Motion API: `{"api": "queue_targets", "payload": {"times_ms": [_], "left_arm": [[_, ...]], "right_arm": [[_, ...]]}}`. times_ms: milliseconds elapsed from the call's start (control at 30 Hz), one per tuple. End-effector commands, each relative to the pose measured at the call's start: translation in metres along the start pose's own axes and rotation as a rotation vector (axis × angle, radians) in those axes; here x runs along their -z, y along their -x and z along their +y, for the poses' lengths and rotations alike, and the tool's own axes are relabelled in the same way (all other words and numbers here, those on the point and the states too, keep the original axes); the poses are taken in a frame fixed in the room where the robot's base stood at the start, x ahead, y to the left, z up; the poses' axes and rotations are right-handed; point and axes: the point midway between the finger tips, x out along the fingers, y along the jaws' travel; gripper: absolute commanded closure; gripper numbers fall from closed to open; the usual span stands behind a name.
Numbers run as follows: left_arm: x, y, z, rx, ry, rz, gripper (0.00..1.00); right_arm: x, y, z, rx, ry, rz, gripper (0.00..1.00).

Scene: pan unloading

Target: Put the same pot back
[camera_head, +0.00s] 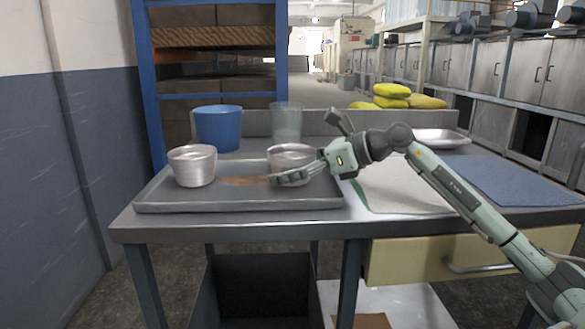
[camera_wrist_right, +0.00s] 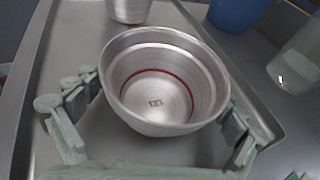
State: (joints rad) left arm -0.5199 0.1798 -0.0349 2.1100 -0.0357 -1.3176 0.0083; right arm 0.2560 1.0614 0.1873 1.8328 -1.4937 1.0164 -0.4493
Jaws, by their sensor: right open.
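Two silver metal pots stand upright on a grey metal tray (camera_head: 240,203) on the table. The left pot (camera_head: 192,168) stands at the tray's left end. The right pot (camera_head: 292,153) stands toward the tray's right end. My right gripper (camera_head: 284,177) is open around this right pot, with fingers at its near side in the head view. In the right wrist view the pot (camera_wrist_right: 160,85) sits between the spread fingers; it is empty, with a red ring and a small mark inside. Whether the fingers touch it I cannot tell. The left gripper is not in view.
A blue bucket (camera_head: 218,128) and a clear container (camera_head: 286,122) stand behind the tray. A brownish patch (camera_head: 245,181) lies on the tray between the pots. A light mat (camera_head: 395,187), a blue mat (camera_head: 510,180) and a metal dish (camera_head: 440,138) are at the right.

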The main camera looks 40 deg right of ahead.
Motion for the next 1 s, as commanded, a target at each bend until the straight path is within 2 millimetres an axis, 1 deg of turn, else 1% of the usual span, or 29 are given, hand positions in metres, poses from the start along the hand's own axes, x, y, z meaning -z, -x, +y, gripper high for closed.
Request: {"api": "queue_targets", "payload": {"times_ms": [67,100,133,267,500,600,700,833,1000], "left_arm": [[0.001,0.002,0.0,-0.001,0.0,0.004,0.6],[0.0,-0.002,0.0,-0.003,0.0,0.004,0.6],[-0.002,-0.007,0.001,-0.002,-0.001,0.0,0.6],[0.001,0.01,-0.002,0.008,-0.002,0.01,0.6],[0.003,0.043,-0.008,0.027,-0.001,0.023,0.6],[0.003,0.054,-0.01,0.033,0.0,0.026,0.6],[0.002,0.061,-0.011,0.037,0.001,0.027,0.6],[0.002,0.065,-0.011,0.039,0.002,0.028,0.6],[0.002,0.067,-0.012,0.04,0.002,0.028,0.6]], "right_arm": [[-0.003,0.001,0.0,0.0,0.0,0.0,0.04],[-0.004,0.002,0.0,0.0,0.0,0.0,0.04],[0.0,0.006,-0.001,0.001,0.0,0.001,0.04],[0.003,0.028,0.0,0.002,0.001,0.004,0.04],[0.001,0.078,0.0,0.001,0.0,-0.001,0.04],[0.0,0.096,0.0,0.001,0.0,0.0,0.04],[-0.001,0.11,0.0,0.001,0.0,-0.001,0.04],[-0.002,0.119,0.0,0.0,0.0,0.0,0.04],[-0.002,0.121,0.0,0.0,0.0,0.001,0.04]]}}
